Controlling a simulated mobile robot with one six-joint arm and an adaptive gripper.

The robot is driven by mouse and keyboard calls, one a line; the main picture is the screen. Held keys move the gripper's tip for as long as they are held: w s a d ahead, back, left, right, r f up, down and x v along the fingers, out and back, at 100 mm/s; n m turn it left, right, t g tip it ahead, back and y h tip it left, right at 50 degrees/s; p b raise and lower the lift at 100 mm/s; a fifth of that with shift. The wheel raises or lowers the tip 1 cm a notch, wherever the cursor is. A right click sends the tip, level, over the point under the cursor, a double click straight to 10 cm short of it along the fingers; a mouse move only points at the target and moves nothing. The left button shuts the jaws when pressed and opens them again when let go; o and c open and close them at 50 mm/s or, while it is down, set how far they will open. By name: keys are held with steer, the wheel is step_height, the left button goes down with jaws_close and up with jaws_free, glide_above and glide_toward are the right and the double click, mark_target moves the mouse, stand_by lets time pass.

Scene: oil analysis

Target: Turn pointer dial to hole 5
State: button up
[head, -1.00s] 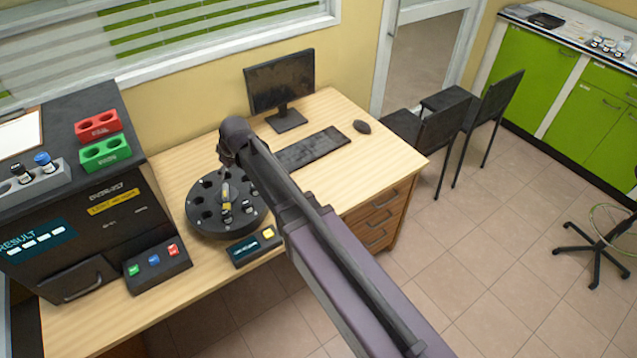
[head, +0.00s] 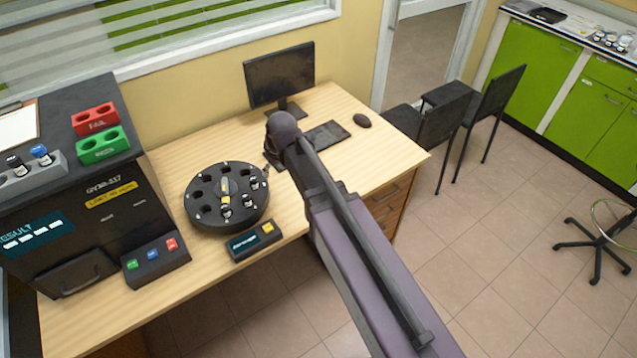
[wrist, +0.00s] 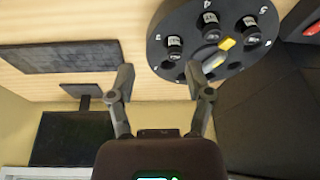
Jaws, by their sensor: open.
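The round black dial carousel (head: 205,215) sits on the wooden desk, with holes around its rim. Its yellow pointer (head: 225,187) is at the centre. In the wrist view the carousel (wrist: 160,45) is at the top, with the pointer (wrist: 226,44) and the numbers 4 and 5 visible. Black-capped vials (wrist: 174,46) stand in several holes. I cannot tell which number the pointer indicates. My gripper (wrist: 160,72) is open and empty, its fingers apart, near the carousel's edge and not on the pointer. In the head view the arm mostly hides it.
A small display box with a yellow button (head: 268,227) sits in front of the carousel. The analyser (head: 90,215) with its button panel (head: 155,262) is at the left. The keyboard (head: 325,133) and monitor (head: 280,75) are behind.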

steer(key=s+d+f+m, duration=0.1)
steer(key=s+d, duration=0.1)
steer(key=d, duration=0.4)
steer(key=s+d+f+m+h+b, duration=0.1)
steer(key=s+d+m, duration=0.1)
steer(key=d, duration=0.4)
steer(key=shift+d+g, duration=0.2)
steer(key=shift+g, duration=0.2)
steer(key=shift+f, duration=0.1)
steer(key=s+d+m, duration=0.2)
steer(key=s+d, duration=0.2)
steer(key=d, duration=0.2)
steer(key=s+d+m+g+h, duration=0.1)
steer(key=s+d+m, duration=0.1)
steer(key=s+d, duration=0.2)
steer(key=d, duration=0.3)
steer(key=shift+s+d+m, duration=0.25)
steer(key=shift+m, duration=0.15)
steer(key=shift+f, duration=0.1)
stand_by(1.2)
